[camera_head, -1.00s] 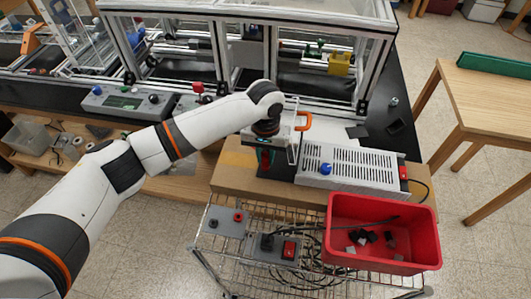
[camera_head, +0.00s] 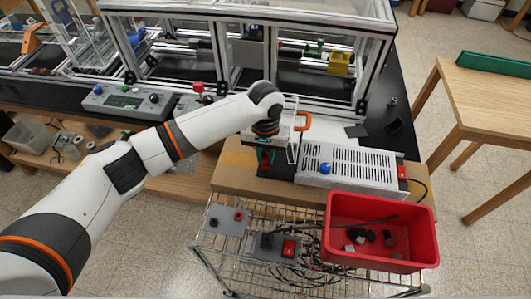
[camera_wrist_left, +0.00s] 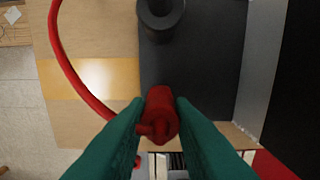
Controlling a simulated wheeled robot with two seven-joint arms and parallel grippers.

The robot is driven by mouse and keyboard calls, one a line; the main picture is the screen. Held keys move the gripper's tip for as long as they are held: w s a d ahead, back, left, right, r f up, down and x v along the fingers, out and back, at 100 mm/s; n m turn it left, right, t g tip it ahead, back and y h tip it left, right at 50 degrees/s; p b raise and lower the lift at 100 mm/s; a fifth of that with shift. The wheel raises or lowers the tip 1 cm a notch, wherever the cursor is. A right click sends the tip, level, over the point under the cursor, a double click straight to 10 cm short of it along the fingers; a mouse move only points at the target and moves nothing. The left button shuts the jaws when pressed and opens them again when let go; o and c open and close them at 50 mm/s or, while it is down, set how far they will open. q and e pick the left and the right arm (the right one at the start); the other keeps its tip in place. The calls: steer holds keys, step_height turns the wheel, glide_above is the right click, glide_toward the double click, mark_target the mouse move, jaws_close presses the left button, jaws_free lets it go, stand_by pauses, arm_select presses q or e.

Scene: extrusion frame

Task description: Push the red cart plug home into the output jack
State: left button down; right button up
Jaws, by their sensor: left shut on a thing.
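In the left wrist view, the red plug (camera_wrist_left: 158,112) is gripped between the two green fingers of my left gripper (camera_wrist_left: 158,118). A red cable (camera_wrist_left: 62,48) curves along the left side of that view. A dark round socket-like part (camera_wrist_left: 160,14) stands on a dark grey face (camera_wrist_left: 205,60), ahead of the plug and apart from it. I cannot tell whether it is the output jack. In the head view, my left gripper (camera_head: 265,158) is low at the left end of the grey slotted box; the plug is not clear there. My right gripper is not in view.
The slotted box (camera_head: 350,168) has a blue knob (camera_head: 326,168) and rests on a brown board (camera_head: 225,180) over a wire cart (camera_head: 215,258). A red bin (camera_head: 400,258) holds dark pieces. An extrusion frame (camera_head: 274,60) stands behind.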

mark_target(265, 155)
arm_select(q)
steer(key=shift+r, duration=0.1)
steer(key=shift+p, duration=0.45)
steer(key=shift+f, duration=0.25)
steer(key=c, duration=1.2)
jaws_free()
steer(key=shift+o, duration=0.2)
step_height(265, 155, up, 12)
steer(key=b, duration=0.2)
steer(key=shift+b, duration=0.3)
